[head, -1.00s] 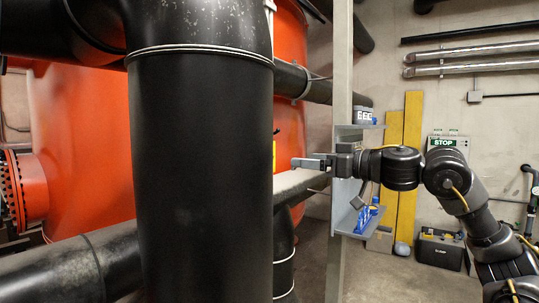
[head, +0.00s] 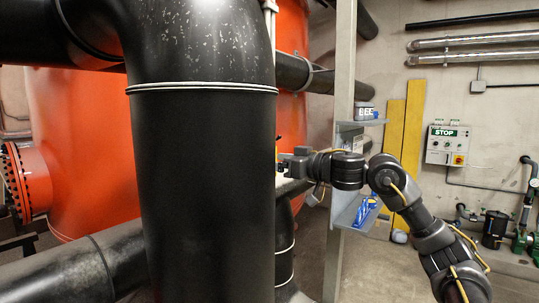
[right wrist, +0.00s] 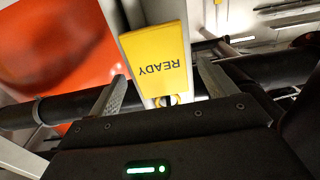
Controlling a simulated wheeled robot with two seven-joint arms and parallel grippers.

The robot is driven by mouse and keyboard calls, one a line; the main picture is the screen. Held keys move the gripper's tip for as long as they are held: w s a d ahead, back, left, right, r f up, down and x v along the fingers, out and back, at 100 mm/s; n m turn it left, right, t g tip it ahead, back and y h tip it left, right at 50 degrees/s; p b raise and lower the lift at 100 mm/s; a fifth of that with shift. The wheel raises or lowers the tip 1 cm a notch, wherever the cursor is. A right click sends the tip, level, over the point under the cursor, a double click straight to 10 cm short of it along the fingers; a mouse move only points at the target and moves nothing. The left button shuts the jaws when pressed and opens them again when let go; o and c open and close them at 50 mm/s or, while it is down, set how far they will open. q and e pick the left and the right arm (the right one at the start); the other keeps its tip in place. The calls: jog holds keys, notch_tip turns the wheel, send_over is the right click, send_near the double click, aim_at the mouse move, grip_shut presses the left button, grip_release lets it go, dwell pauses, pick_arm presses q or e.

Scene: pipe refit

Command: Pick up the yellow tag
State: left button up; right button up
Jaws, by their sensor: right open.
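The yellow tag (right wrist: 158,55) fills the upper middle of the right wrist view, with the word READY upside down on it. My right gripper (right wrist: 161,73) is open, one finger on each side of the tag's lower part, with visible gaps. Whether the tag lies deep enough between the fingers I cannot tell. In the head view my right gripper (head: 284,163) is at the black pipe's right edge, beside a small yellow patch. My left gripper is not in view.
A thick black vertical pipe (head: 205,190) stands close in front and hides the area left of my right gripper. A red tank (head: 85,140) is behind it. A grey post (head: 341,80) with small shelves (head: 352,238) stands behind my right arm.

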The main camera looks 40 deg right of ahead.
jog(key=shift+s, duration=0.2)
jog(key=shift+c, duration=0.6)
jog(key=shift+w, duration=0.1)
jog(key=c, duration=0.9)
jog(key=shift+r, duration=0.15)
jog(key=b+v, duration=0.3)
jog(key=v, duration=0.3)
jog(key=b+v, duration=0.3)
jog(key=v, duration=0.3)
jog(key=r+b+v, duration=0.1)
jog(key=b+v, duration=0.2)
jog(key=v, duration=0.3)
jog(key=shift+b, duration=0.4)
